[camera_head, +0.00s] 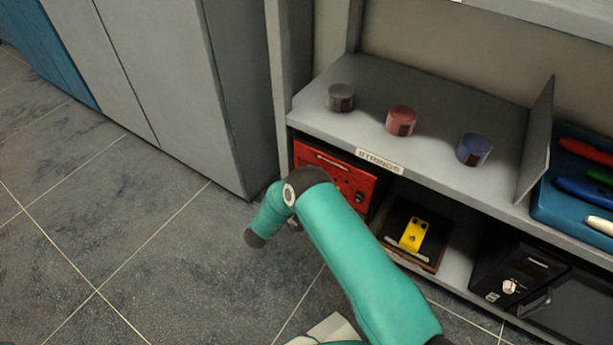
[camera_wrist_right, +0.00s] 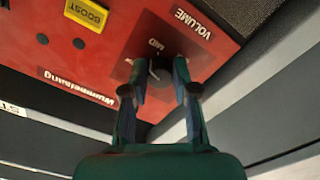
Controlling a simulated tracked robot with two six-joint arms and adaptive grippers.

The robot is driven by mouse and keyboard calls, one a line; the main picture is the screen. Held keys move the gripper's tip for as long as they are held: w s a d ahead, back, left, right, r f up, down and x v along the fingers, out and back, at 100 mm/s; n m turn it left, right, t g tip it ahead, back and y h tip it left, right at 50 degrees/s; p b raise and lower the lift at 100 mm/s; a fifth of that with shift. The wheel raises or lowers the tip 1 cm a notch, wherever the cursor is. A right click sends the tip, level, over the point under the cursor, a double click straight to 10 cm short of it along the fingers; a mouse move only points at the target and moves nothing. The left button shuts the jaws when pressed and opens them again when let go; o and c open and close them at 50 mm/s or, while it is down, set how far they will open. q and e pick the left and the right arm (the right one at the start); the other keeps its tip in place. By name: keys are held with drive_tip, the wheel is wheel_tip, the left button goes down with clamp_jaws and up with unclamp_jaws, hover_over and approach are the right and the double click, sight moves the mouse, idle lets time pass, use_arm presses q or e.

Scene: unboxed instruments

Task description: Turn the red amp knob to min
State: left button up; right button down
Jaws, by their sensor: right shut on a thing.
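The red amp (camera_head: 335,171) sits on the lower shelf in the head view, partly behind my teal right arm. In the right wrist view its red front panel (camera_wrist_right: 112,48) appears upside down, with VOLUME and MID lettering. My right gripper (camera_wrist_right: 160,75) is shut on the dark amp knob (camera_wrist_right: 157,65) below the MID mark. The fingers cover much of the knob, and I cannot make out its pointer or a MIN mark. My right gripper cannot be made out in the head view. My left gripper is not in view.
Grey (camera_head: 340,97), red (camera_head: 401,120) and blue (camera_head: 474,149) round containers stand on the upper shelf (camera_head: 370,82). A yellow pedal (camera_head: 414,235) and a black appliance (camera_head: 510,275) are below. A blue tray (camera_head: 545,205) is at right. The tiled floor at left is clear.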

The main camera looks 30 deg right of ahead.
drive_tip(key=n, duration=0.7)
drive_tip(key=n+p, duration=0.1)
drive_tip(key=n, duration=0.6)
drive_tip(key=n+p, duration=0.1)
drive_tip(key=n, duration=0.6)
drive_tip(key=shift+w+a, duration=0.2)
drive_tip(key=shift+a, duration=0.1)
drive_tip(key=shift+r, duration=0.1)
drive_tip(key=c, duration=1.1)
unclamp_jaws()
drive_tip(key=shift+o, duration=1)
drive_tip(key=shift+d, duration=0.1)
